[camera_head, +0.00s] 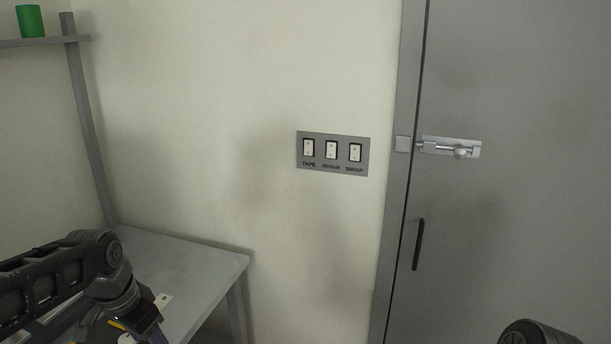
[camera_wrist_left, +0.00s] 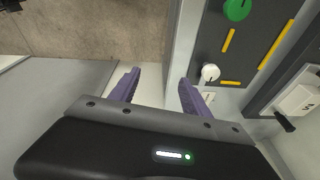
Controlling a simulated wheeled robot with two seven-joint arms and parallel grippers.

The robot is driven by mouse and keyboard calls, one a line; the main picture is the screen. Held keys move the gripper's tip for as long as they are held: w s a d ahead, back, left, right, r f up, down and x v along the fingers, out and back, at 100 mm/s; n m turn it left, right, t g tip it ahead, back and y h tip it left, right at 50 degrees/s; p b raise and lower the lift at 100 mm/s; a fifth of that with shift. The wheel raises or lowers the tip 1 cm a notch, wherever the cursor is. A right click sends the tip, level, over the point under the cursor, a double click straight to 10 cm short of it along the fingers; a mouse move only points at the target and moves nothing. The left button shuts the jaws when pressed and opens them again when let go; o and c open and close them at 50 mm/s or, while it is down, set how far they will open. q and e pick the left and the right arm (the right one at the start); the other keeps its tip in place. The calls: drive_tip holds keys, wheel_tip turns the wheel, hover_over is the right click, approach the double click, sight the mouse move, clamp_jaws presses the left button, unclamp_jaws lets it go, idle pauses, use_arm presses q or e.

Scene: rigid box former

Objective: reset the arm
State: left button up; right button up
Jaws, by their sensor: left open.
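My left arm (camera_head: 60,272) comes in from the left in the head view and bends down over the grey table (camera_head: 205,265). Its gripper is mostly cut off by the bottom edge there. In the left wrist view my left gripper (camera_wrist_left: 159,76) shows two purple fingers spread apart with nothing between them. A dark panel (camera_wrist_left: 212,45) with a green round knob (camera_wrist_left: 237,9), a white round knob (camera_wrist_left: 210,72) and yellow bars lies beyond and to the right of the fingers. My right gripper is not in view; only a dark rounded part of my right arm shows at the bottom right.
A wall plate (camera_head: 333,168) carries three switches above labels, the outer ones reading TAPE and WRAP. A grey door (camera_head: 520,230) with a slide bolt (camera_head: 450,148) is at right. A shelf (camera_head: 40,42) at upper left holds a green cylinder (camera_head: 30,20).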

use_arm(q)
drive_tip(key=w+d+f+n+t+h, duration=0.1)
drive_tip(key=w+d+f+n, duration=0.1)
drive_tip(key=d+f, duration=0.65)
drive_tip(key=w+d+f+n+t+h, duration=0.2)
drive_tip(key=d+f, duration=0.3)
drive_tip(key=f, duration=0.6)
drive_tip(key=s+d+f+n+g, duration=0.1)
drive_tip(key=s+d+f+g, duration=0.1)
drive_tip(key=s+d+f, duration=0.3)
drive_tip(key=s+d+f+n+g, duration=0.1)
drive_tip(key=s+d+f+g, duration=0.2)
drive_tip(key=s+f, duration=1.1)
drive_tip(key=s+d, duration=0.2)
drive_tip(key=s, duration=0.3)
drive_tip(key=shift+d+n+h, duration=0.2)
drive_tip(key=shift+n+h, duration=0.2)
